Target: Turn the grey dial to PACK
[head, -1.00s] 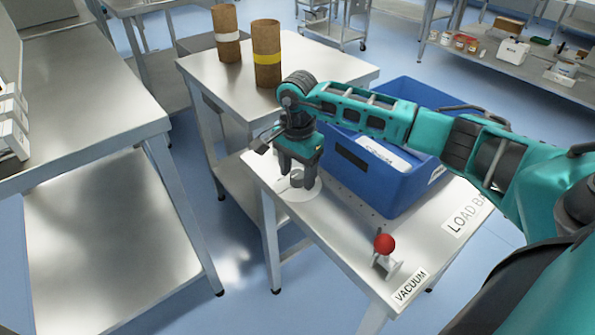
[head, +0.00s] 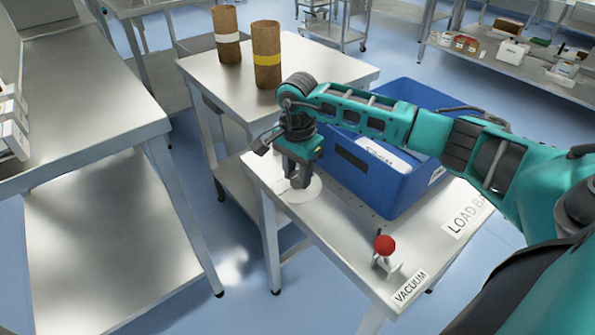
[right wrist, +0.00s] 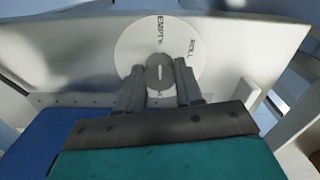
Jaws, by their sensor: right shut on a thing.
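The grey dial (right wrist: 160,74) sits on a round white plate (right wrist: 130,48) in the right wrist view. The plate reads EMPTY at the top and ROLL at the upper right; a letter below the dial is mostly hidden. A short pale line on the dial runs up and down the picture. My right gripper (right wrist: 160,80) is shut on the dial, a finger at each side. In the head view the right gripper (head: 297,184) points down over the plate (head: 308,192), and its fingers hide most of the dial. My left gripper is not in view.
A blue crate (head: 400,190) stands right beside my right arm on the steel table. A red-knobbed lever (head: 384,244) by the VACUUM label (head: 410,287) is near the front corner. Two brown rolls (head: 267,70) stand on the table behind.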

